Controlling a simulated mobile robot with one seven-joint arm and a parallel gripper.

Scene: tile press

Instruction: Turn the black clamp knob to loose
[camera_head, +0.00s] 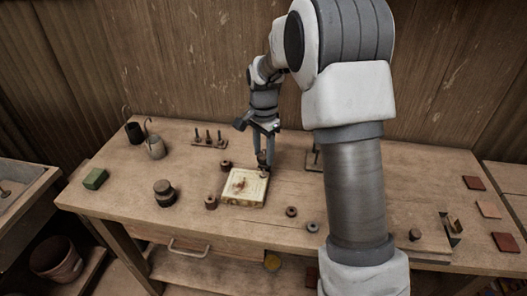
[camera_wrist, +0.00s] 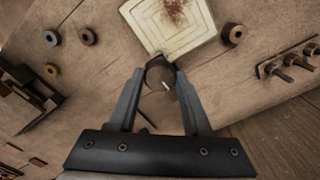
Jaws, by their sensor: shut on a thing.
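My gripper (camera_head: 264,152) reaches down to the far right corner of a cream tile (camera_head: 245,198). In the wrist view, the gripper (camera_wrist: 161,84) has its two fingers on either side of the dark clamp knob (camera_wrist: 160,72), shut on it. A small pale mark shows on the knob near its lower right. The knob sits at the near corner of the tile (camera_wrist: 165,32), which bears a rusty brown stain. In the head view the knob is small and partly hidden by the fingers. Any loose or tight label cannot be made out.
Dark round rings lie around the tile, one (camera_head: 211,202) to its left and one (camera_head: 291,211) to its right. A peg rack (camera_head: 209,141) stands behind. A green block (camera_head: 95,179) and a dark lidded jar (camera_head: 164,193) are on the left. Coloured tiles (camera_head: 489,209) lie at right.

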